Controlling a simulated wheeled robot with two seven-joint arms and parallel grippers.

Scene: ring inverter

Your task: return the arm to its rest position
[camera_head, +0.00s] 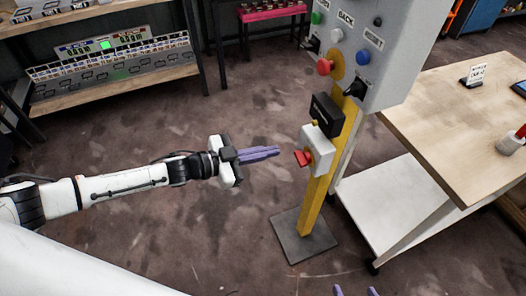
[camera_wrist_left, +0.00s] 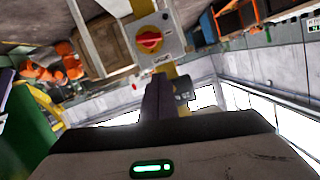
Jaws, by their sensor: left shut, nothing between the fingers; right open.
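My left arm reaches in from the left in the head view. Its left gripper (camera_head: 262,153) has purple fingers that lie together, shut and empty, pointing right toward the yellow post. The fingers also show in the left wrist view (camera_wrist_left: 158,100), in front of the post. They are apart from the white box with a red knob (camera_head: 304,158). My right gripper (camera_head: 355,291) shows only as two purple fingertips at the bottom edge, spread apart with nothing between them. The rest of my right arm is out of view.
A yellow post (camera_head: 318,200) on a dark base plate carries a grey control box (camera_head: 372,45) with several buttons. A wooden table (camera_head: 455,110) stands at the right, a shelf (camera_head: 110,85) at the back left. Floor around my left forearm is clear.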

